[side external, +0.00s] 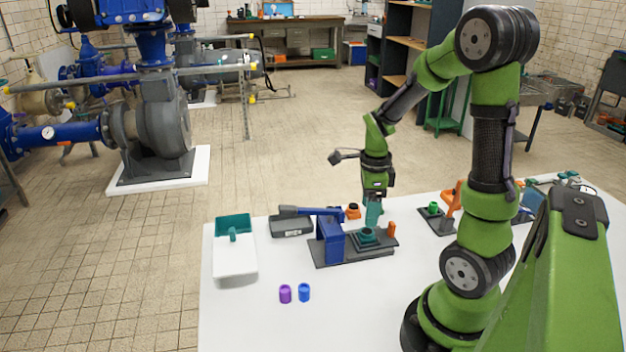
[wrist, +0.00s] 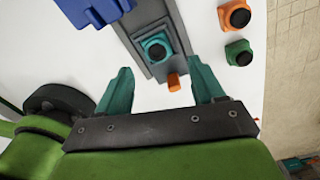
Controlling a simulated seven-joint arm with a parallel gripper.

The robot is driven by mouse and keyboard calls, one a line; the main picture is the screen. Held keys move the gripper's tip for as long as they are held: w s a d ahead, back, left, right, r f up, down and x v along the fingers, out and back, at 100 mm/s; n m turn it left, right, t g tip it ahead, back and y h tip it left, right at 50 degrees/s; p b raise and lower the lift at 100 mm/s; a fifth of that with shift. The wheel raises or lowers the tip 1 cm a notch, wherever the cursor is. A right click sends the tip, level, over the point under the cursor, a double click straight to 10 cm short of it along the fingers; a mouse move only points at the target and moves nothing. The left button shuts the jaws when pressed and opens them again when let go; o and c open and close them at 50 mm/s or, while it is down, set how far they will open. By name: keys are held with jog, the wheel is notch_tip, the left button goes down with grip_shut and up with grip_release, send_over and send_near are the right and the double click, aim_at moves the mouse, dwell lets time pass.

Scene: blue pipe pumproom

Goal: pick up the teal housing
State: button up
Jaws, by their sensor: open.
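The teal housing (side external: 367,238) is a small squarish block with a dark round opening. It sits on the dark base plate (side external: 336,258) of a blue fixture (side external: 331,238), beside an upright orange peg (side external: 391,229). In the wrist view the housing (wrist: 155,49) lies ahead of the fingertips, towards the top, with the orange peg (wrist: 174,82) nearer to me. My gripper (side external: 373,212) is above the far side of the base plate. Its two teal fingers (wrist: 163,75) are spread apart and empty, and do not appear to touch the housing.
A white tray with a teal end (side external: 235,262) and a grey tray (side external: 291,229) stand left. Purple (side external: 285,293) and blue (side external: 304,292) cups stand in front. An orange block (wrist: 235,16) and green block (wrist: 239,53) lie beside the plate. An orange-levered fixture (side external: 453,198) stands right.

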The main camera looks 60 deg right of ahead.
aim_at(367, 231)
notch_tip(367, 231, down, 5)
jog(key=shift+a+f, duration=0.1)
jog(key=shift+a, duration=0.05)
jog(key=shift+c, duration=0.3)
grip_shut()
